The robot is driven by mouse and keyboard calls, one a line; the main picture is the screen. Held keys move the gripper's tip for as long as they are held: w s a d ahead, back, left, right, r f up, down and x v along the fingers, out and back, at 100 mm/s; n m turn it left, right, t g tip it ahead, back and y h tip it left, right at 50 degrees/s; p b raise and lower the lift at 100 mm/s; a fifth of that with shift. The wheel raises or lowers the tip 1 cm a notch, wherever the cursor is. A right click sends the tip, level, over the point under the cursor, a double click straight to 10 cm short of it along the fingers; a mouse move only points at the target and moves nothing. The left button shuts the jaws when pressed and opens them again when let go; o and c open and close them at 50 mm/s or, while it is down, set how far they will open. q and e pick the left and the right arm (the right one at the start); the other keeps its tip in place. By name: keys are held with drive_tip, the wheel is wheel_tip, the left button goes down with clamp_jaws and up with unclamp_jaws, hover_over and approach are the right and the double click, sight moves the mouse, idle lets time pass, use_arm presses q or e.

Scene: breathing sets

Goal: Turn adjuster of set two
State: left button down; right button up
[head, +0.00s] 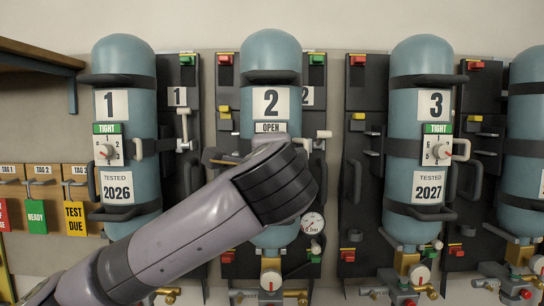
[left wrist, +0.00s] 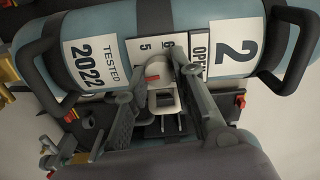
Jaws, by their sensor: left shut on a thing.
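Set two is the blue-grey cylinder (head: 271,55) marked 2, with an OPEN sign above its adjuster plate. The arm's dark joint hides the adjuster and my left gripper in the head view. In the left wrist view the adjuster (left wrist: 160,95) is a pale knob with a red mark, on a white plate (left wrist: 146,49) showing 5 and 6. My left gripper (left wrist: 159,72) is shut on the adjuster, one finger on each side. The cylinder (left wrist: 110,22) lies sideways there, with a TESTED 2022 label. My right gripper is not in view.
Set one (head: 124,60) stands to the left and set three (head: 421,60) to the right, both signed TIGHT. A pressure gauge (head: 313,223) is low beside set two. Tags (head: 36,217) hang at far left. Handles jut from the cylinders.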

use_arm(q)
drive_tip(key=shift+m, duration=0.7)
drive_tip(key=c, duration=1.3)
unclamp_jaws()
drive_tip(key=shift+c, duration=0.2)
drive_tip(key=shift+s, duration=0.1)
drive_tip(key=s, duration=1.2)
drive_tip(key=shift+w+f, duration=0.1)
